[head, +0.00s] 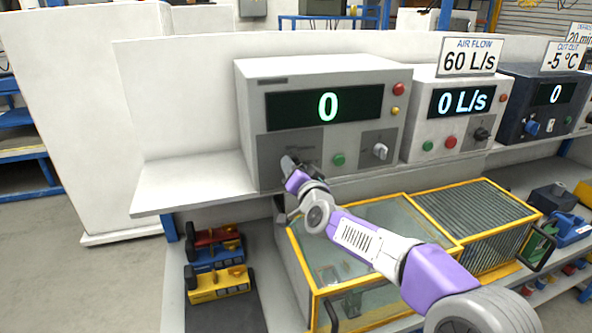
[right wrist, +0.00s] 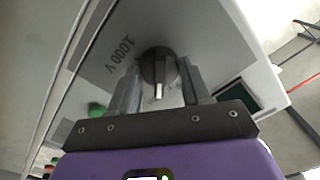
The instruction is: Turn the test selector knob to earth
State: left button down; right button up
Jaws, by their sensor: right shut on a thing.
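The tester (head: 318,142) is a light grey box on the white shelf, its display showing 0. My right gripper (head: 288,163) is at the lower left of its front, over the dark panel, and hides the selector knob in the head view. In the right wrist view the round dark knob (right wrist: 158,66) sits between the two fingers of my right gripper (right wrist: 160,88), which is shut on it. A pale pointer mark on the knob faces the gripper. A "1000 V" label is beside the knob; the earth label cannot be made out. My left gripper is not in view.
A green button (head: 338,160) and a second knob (head: 380,151) are right of my gripper. Red and yellow buttons are at the upper right. An air flow unit (head: 420,126) stands close on the right. A yellow-framed clear case (head: 405,197) is below the shelf (head: 190,187).

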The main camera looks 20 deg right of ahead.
jog(key=o, duration=1.1)
jog(key=shift+c, duration=0.2)
jog(key=s, duration=0.7)
jog(key=shift+s+d, duration=0.15)
jog(key=shift+s, duration=0.15)
